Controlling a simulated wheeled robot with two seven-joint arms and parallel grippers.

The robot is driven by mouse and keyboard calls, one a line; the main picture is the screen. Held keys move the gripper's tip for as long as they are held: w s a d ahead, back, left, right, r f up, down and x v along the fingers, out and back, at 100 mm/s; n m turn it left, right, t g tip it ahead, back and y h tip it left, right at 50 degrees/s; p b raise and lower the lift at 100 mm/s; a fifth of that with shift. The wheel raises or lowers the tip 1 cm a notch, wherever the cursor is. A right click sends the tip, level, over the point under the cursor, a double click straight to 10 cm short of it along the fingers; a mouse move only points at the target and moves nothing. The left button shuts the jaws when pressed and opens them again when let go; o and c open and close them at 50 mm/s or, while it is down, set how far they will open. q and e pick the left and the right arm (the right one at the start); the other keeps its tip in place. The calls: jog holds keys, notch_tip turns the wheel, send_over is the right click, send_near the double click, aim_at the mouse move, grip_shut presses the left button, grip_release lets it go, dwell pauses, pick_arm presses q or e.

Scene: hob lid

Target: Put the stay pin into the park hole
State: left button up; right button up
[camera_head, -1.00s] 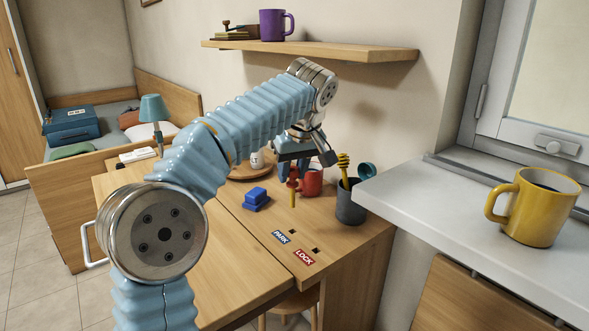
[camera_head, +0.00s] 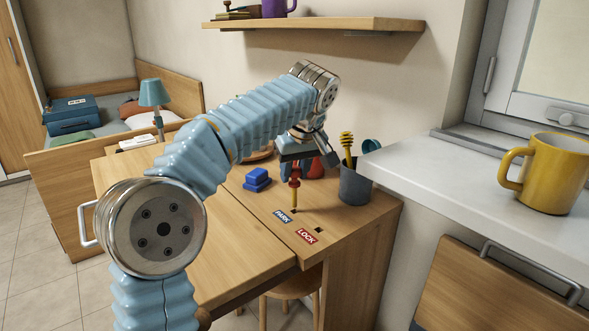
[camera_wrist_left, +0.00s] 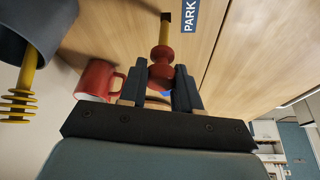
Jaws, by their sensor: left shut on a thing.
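The stay pin (camera_head: 294,182) has a red knobbed head and a yellow shaft. My left gripper (camera_head: 296,163) is shut on its red head, and the pin points down, roughly upright. The shaft's lower end meets the dark park hole beside the blue PARK label (camera_head: 283,216); I cannot tell whether it is inside or just above. In the left wrist view the pin (camera_wrist_left: 161,66) sits between the fingers, its yellow end lined up with the dark square park hole (camera_wrist_left: 166,16). The lock hole (camera_head: 319,230) is empty, near the red LOCK label (camera_head: 307,236). My right gripper is not in view.
A grey pot (camera_head: 355,186) with a yellow dipper stands right of the pin. A red mug (camera_wrist_left: 98,80) is close to the gripper. A blue block-shaped item (camera_head: 257,180) lies to the left. The tabletop (camera_head: 240,250) in front is clear.

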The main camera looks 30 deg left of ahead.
aim_at(297, 186)
pick_arm(q)
jog(key=shift+p, duration=0.4)
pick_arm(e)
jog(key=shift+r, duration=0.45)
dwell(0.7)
pick_arm(q)
jog(key=shift+f+b, duration=2.7)
jog(key=shift+f, duration=0.8)
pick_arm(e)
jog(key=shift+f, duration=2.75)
pick_arm(q)
jog(key=o, duration=1.1)
jog(key=shift+d+r+p, duration=0.2)
jog(key=shift+r+p, duration=0.1)
jog(key=shift+r, duration=0.4)
jog(key=p+v, duration=0.3)
jog(key=v, duration=0.9)
jog(key=shift+s+r, duration=0.15)
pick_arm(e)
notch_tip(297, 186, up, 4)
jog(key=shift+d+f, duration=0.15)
